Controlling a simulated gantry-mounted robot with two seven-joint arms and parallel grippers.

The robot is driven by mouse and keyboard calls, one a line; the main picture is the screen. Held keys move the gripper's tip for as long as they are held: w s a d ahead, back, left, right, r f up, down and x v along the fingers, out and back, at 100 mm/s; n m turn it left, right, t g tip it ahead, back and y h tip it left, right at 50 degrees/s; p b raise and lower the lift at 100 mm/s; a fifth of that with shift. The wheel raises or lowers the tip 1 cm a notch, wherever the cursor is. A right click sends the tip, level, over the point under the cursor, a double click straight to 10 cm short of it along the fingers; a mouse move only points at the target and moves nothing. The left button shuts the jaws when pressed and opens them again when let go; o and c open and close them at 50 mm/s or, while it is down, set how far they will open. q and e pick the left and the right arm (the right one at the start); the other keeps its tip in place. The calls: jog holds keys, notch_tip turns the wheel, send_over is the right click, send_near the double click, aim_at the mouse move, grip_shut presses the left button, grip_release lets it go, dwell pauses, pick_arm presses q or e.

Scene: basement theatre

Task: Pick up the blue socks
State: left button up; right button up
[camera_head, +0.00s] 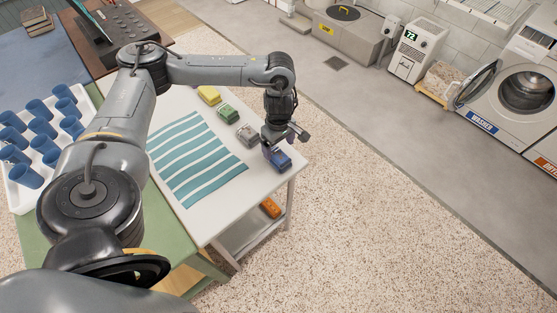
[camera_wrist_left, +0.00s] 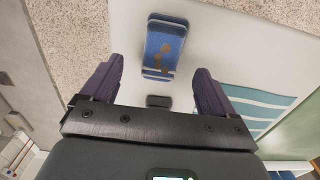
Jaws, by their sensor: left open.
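The blue socks (camera_head: 281,160) are a small folded bundle near the right corner of the white table (camera_head: 212,225). In the left wrist view the blue socks (camera_wrist_left: 160,48) lie ahead of and between my two purple fingers, with bare white table around them. My left gripper (camera_head: 276,148) is just over the socks in the head view and hides part of them. In the left wrist view the left gripper (camera_wrist_left: 153,88) is open, with nothing between its fingers. My right gripper is not seen.
Grey (camera_head: 247,134), green (camera_head: 228,112) and yellow (camera_head: 208,95) bundles lie in a row behind the socks. A teal striped cloth (camera_head: 195,160) lies on the table. An orange item (camera_head: 270,208) sits on the lower shelf. A tray of blue cups (camera_head: 22,200) stands left.

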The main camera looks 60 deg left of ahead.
aim_at(278, 155)
pick_arm(q)
jog(key=f, duration=0.2)
jog(key=f+p, duration=0.1)
jog(key=shift+s+d+f, duration=0.1)
jog(key=shift+s+d, duration=0.1)
jog(key=shift+d, duration=0.05)
jog(key=shift+f, duration=0.75)
jog(key=c, duration=1.1)
